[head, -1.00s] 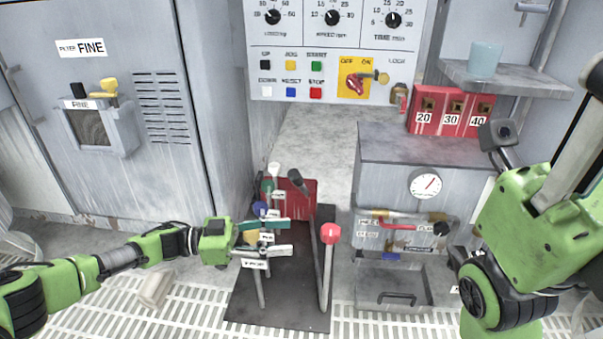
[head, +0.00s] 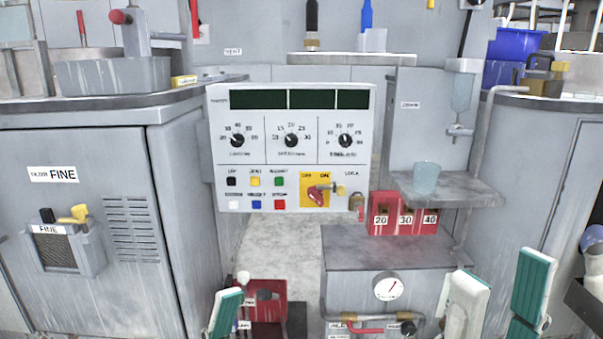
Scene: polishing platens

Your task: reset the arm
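My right gripper (head: 500,270) rises at the lower right. Its two fingers stand apart with nothing visible between them; a teal pad faces me on the right finger. Of my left gripper (head: 223,312), one teal-padded finger shows at the bottom edge, left of centre. Its other finger is not clearly visible, so I cannot tell whether it is open. Both arms are otherwise out of view below.
A control panel (head: 290,148) with dials, buttons and a red switch stands ahead. Red numbered blocks (head: 403,213) and a gauge (head: 388,287) are right of it. A cup (head: 425,177) sits on a shelf (head: 455,190). A grey FINE cabinet (head: 85,270) stands left.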

